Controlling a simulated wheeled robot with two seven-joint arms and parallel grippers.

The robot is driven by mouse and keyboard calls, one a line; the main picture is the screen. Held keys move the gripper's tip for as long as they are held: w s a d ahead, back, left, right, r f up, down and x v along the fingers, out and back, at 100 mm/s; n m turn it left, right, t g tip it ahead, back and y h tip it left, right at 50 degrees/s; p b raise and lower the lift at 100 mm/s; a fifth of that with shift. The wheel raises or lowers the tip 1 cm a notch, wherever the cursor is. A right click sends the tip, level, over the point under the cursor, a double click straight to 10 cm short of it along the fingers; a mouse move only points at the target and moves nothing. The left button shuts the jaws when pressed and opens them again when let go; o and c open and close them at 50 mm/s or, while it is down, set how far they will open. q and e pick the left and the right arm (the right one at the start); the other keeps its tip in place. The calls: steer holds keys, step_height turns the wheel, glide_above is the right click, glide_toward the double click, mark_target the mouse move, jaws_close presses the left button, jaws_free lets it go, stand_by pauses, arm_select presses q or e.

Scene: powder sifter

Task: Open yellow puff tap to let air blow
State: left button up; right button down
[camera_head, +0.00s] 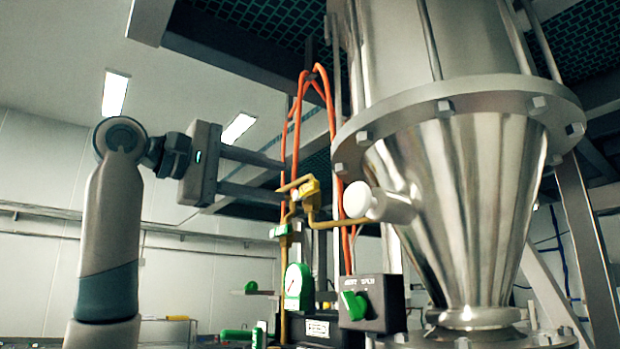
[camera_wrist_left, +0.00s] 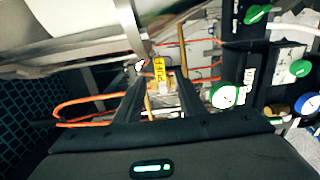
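The yellow puff tap (camera_head: 309,191) sits on brass-coloured piping, left of the steel cone, in the head view. Its yellow body with "PUFF" lettering (camera_wrist_left: 159,72) shows in the left wrist view, beyond and between the fingertips. My left gripper (camera_head: 284,181) comes in from the left with its two fingers apart, one above the other. Its tips are just left of the tap, and no grip on it shows. The fingers also show apart and empty in the left wrist view (camera_wrist_left: 161,88). My right gripper is not in view.
The large steel hopper (camera_head: 468,200) with a bolted flange stands right of the tap. A white round knob (camera_head: 378,204) sticks out close by. Orange hoses (camera_head: 322,75) loop behind the fingers. A green gauge (camera_head: 296,287) and a black switch box (camera_head: 382,303) are below.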

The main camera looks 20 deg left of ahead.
mark_target(307, 188)
arm_select(q)
steer(key=p+x, duration=0.3)
steer(key=x, duration=0.5)
steer(key=shift+d+r+p, duration=0.1)
steer(key=shift+p, duration=0.3)
steer(key=shift+w+d, duration=0.2)
steer(key=shift+w, duration=0.25)
steer(key=shift+c, duration=0.6)
jaws_close()
steer(key=shift+s, duration=0.1)
